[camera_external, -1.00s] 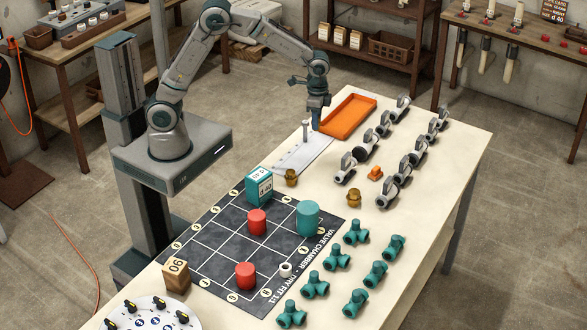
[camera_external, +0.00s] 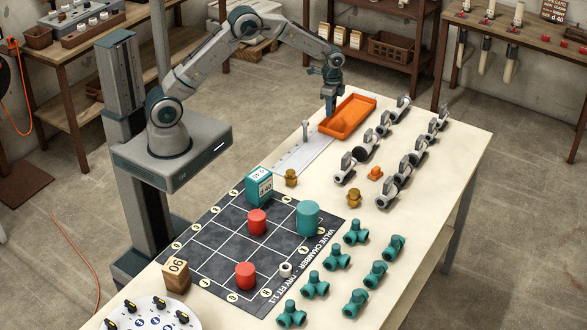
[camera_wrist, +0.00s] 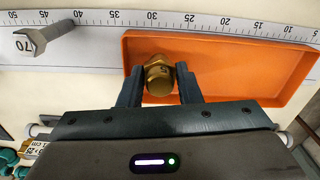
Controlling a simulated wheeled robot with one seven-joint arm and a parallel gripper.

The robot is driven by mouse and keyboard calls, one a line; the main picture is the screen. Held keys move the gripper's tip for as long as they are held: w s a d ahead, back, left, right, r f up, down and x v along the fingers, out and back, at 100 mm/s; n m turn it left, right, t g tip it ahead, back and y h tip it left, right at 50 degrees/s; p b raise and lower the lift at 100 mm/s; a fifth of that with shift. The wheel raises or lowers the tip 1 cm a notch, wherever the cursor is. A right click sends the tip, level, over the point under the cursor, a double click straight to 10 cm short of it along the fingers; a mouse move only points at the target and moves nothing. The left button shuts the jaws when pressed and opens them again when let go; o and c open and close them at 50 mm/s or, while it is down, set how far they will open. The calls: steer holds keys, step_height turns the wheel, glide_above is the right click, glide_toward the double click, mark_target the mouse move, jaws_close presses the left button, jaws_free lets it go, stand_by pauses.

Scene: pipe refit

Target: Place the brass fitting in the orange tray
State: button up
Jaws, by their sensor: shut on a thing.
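The orange tray (camera_external: 352,114) lies at the far end of the table, and it fills the upper right of the wrist view (camera_wrist: 255,52). My gripper (camera_external: 331,112) is over the tray's near left end. In the wrist view my gripper (camera_wrist: 159,82) is shut on a brass fitting (camera_wrist: 158,72), which shows between its fingers against the tray's left end. I cannot tell whether the fitting touches the tray floor. Two more brass fittings stand on the table, one by the white ruler strip (camera_external: 291,177) and one further right (camera_external: 354,198).
A grey bolt-like post (camera_external: 305,131) stands by the ruler strip (camera_external: 300,158), left of the tray. Several grey valves (camera_external: 384,125) stand right of the tray. A small orange piece (camera_external: 375,173) lies among them. Several teal pipe fittings (camera_external: 337,257) and the dark grid mat (camera_external: 225,240) are nearer.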

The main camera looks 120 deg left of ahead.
steer(key=shift+a+f+p, duration=0.1)
steer(key=shift+f+p, duration=0.35)
steer(key=shift+f, duration=1.6)
steer(key=shift+f, duration=0.25)
steer(key=o, duration=1)
steer(key=shift+r, duration=0.1)
steer(key=shift+r, duration=0.1)
